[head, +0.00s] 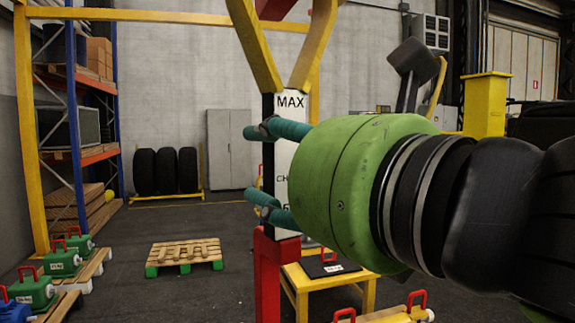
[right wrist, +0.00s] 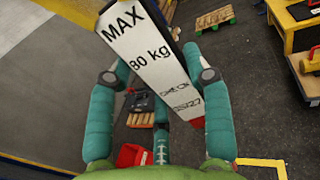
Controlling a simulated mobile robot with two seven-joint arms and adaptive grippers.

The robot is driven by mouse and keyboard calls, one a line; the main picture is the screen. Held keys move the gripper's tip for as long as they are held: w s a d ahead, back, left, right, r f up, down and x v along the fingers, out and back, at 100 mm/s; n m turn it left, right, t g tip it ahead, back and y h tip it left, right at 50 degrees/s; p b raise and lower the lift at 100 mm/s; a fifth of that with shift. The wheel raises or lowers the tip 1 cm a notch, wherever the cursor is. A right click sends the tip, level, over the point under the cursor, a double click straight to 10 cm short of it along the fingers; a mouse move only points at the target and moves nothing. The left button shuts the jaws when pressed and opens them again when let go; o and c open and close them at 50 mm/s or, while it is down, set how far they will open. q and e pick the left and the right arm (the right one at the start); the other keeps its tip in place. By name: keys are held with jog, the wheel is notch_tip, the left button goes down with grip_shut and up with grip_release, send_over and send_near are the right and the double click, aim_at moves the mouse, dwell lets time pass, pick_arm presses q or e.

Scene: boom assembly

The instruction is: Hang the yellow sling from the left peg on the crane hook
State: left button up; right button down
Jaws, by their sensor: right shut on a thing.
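My right gripper (head: 258,165) comes in from the right, its teal fingers shut on a white plate (head: 287,130) with a black edge, marked "MAX" and "80 kg". In the right wrist view the gripper (right wrist: 157,75) has fingers on both sides of the plate (right wrist: 150,50). Two yellow strips (head: 316,42) form a V above the plate. I cannot tell whether they are the sling. A red part (head: 266,282) shows below the plate, and another red piece (head: 276,8) at the top. I cannot make out the hook or the left peg. My left gripper is not in view.
A yellow table (head: 300,272) stands below the gripper. A wooden pallet (head: 184,253) lies on the open floor. Green cases with red handles (head: 62,262) are at the left, before a blue-orange shelf rack (head: 75,120). A yellow post (head: 485,105) stands at the right.

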jog(key=shift+w+r, duration=0.1)
jog(key=shift+w+a+f, duration=0.1)
jog(key=shift+w+f, duration=0.1)
jog(key=shift+w, duration=0.05)
jog(key=shift+w+a+f+b, duration=0.1)
jog(key=shift+w+f+b, duration=0.2)
jog(key=shift+b, duration=0.1)
jog(key=shift+s+f+b, duration=0.15)
jog(key=shift+f+b, duration=0.4)
jog(key=shift+f, duration=0.15)
jog(key=shift+w+a+f+b, duration=0.1)
jog(key=shift+w+f+b, duration=0.35)
jog(key=shift+f, duration=0.25)
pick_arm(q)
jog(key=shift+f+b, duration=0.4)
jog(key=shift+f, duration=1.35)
pick_arm(e)
jog(key=shift+s+f, duration=0.2)
jog(key=shift+f, duration=0.3)
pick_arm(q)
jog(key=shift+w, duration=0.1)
pick_arm(e)
jog(key=shift+w, duration=0.15)
